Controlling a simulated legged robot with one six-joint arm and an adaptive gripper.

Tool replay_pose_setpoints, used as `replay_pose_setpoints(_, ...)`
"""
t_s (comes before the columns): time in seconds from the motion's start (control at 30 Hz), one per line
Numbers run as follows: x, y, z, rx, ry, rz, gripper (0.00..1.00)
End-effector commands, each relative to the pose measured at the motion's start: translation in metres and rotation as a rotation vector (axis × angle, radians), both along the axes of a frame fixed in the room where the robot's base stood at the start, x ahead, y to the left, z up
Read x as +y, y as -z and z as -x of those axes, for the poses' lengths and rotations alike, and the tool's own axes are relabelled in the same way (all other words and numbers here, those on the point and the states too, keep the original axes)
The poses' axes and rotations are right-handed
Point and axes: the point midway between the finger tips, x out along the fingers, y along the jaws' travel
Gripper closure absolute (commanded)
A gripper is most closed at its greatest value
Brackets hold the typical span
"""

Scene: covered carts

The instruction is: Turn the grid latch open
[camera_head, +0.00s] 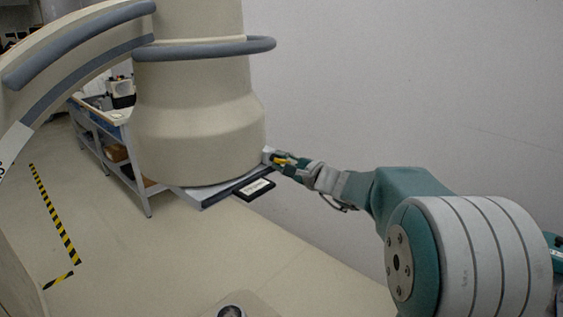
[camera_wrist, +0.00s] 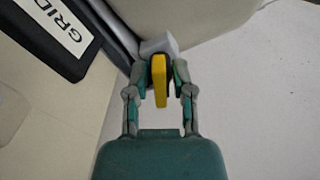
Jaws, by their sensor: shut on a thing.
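The grid latch is a yellow handle (camera_wrist: 160,82) on a light grey block (camera_wrist: 159,44). In the wrist view it sits between my gripper's fingers. My gripper (camera_wrist: 160,76) is shut on the yellow handle. In the head view, my gripper (camera_head: 283,160) reaches in from the right and the yellow handle (camera_head: 281,160) shows small at its tip, beside the grey block (camera_head: 268,154). A dark sign (camera_wrist: 58,32) reading "GRID" lies to the left of the latch; it also shows in the head view (camera_head: 256,189). The fingers hide part of the handle's sides.
A plain wall (camera_head: 400,90) is behind my arm. A shelf bench (camera_head: 105,135) is farther left. The floor in front is mostly clear.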

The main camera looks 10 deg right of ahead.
Motion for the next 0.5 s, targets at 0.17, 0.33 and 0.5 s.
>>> replay_pose_setpoints(0.17, 0.0015, 0.0030, 0.0013, -0.087, -0.005, 0.126, 1.00)
replay_pose_setpoints(0.33, 0.0017, 0.0041, 0.0016, -0.159, -0.005, 0.226, 1.00)
replay_pose_setpoints(0.5, 0.0019, 0.0051, 0.0018, -0.211, -0.006, 0.299, 1.00)
